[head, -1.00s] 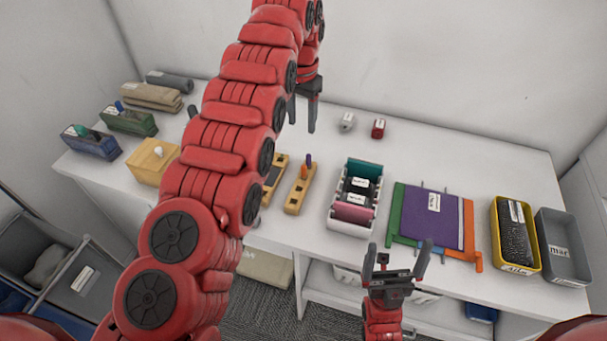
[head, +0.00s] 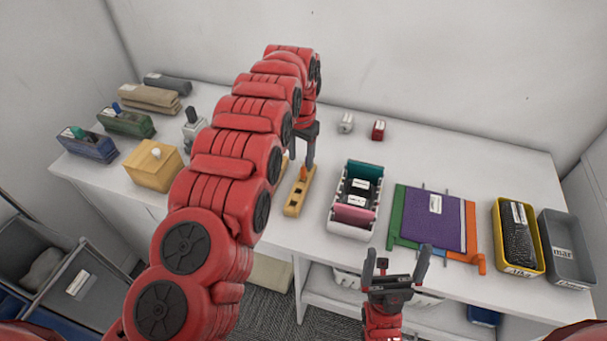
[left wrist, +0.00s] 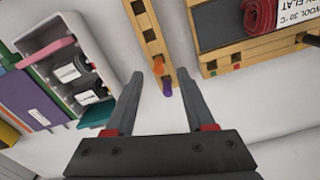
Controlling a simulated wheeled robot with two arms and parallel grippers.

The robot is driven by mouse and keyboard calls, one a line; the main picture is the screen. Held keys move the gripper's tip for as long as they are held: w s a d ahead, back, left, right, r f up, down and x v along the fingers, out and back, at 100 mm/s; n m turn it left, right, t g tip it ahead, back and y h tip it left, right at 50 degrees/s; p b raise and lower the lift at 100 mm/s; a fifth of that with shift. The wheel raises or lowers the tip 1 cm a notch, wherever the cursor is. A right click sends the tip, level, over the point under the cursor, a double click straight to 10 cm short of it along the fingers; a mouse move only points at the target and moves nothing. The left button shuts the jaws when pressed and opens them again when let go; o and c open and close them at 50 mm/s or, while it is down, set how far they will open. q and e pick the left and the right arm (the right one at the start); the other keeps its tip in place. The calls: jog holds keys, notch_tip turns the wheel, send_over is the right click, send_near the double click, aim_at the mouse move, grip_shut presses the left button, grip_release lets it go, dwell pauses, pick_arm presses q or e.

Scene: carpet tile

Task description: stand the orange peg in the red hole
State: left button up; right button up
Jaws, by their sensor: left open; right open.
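The orange peg (left wrist: 158,66) stands in a narrow wooden block (left wrist: 146,30) with square holes, beside a purple peg (left wrist: 167,87). In the head view the block (head: 293,208) lies near the front of the table, and the orange peg (head: 303,173) shows at its far end. My left gripper (head: 302,155) is open above that far end, its fingers apart and empty; in the left wrist view the gripper (left wrist: 160,82) has the pegs between its fingertips. A small red square (left wrist: 236,67) shows on the wooden piece to the right; I cannot tell if it is the red hole. My right gripper (head: 396,265) is open and empty at the table's front.
A white box (head: 352,230) with dark packs and a purple mat (head: 437,218) lie to the right of the block. A yellow bin (head: 505,265) and a grey bin (head: 563,270) stand at the far right. A wooden box (head: 150,172) stands left of my left arm.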

aim_at(303, 168)
pick_arm(q)
jog(key=shift+f, duration=0.15)
jog(key=f+p, duration=0.1)
jog(key=f, duration=0.1)
jog(key=f+p, duration=0.1)
jog(key=shift+w+d+f, duration=0.15)
jog(key=shift+d+f, duration=0.05)
jog(key=shift+f, duration=0.7)
grip_shut()
